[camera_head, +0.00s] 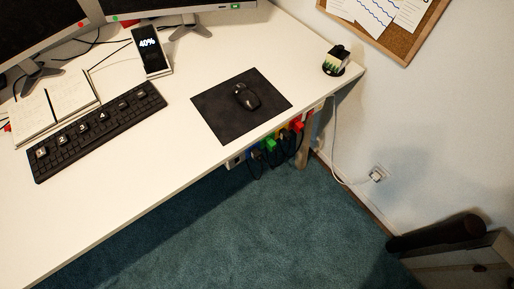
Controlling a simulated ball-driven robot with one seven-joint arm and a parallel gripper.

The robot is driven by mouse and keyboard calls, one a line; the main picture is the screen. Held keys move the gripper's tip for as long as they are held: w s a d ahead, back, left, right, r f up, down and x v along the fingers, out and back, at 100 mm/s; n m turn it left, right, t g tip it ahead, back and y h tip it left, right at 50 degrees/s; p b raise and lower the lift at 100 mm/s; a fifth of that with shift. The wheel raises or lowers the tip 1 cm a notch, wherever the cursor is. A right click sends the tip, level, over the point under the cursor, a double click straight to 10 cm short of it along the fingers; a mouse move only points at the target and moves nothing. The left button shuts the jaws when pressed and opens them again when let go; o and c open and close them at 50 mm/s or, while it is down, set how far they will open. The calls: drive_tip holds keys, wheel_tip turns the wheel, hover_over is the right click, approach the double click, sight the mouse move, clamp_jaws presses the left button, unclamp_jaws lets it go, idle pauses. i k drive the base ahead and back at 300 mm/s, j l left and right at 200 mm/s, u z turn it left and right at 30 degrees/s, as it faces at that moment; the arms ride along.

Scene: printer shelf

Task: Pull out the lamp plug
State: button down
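Several coloured plugs sit in a row in a power strip (236,161) under the right front edge of the desk. No lamp shows, and I cannot tell which plug is the lamp's. A white plug (376,174) sits in the wall outlet, with a white cable running up to the desk. My gripper is not in view.
The white desk (190,100) holds a keyboard (98,130), a phone (150,52), a notebook (55,105), monitors and a mouse (246,96) on a black mat (212,115). Teal carpet (270,230) in front is clear. A dark cylinder (440,233) lies at lower right.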

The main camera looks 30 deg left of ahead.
sight(255, 153)
drive_tip(key=i+l, duration=0.2)
drive_tip(key=i, duration=0.25)
drive_tip(key=u, duration=1.7)
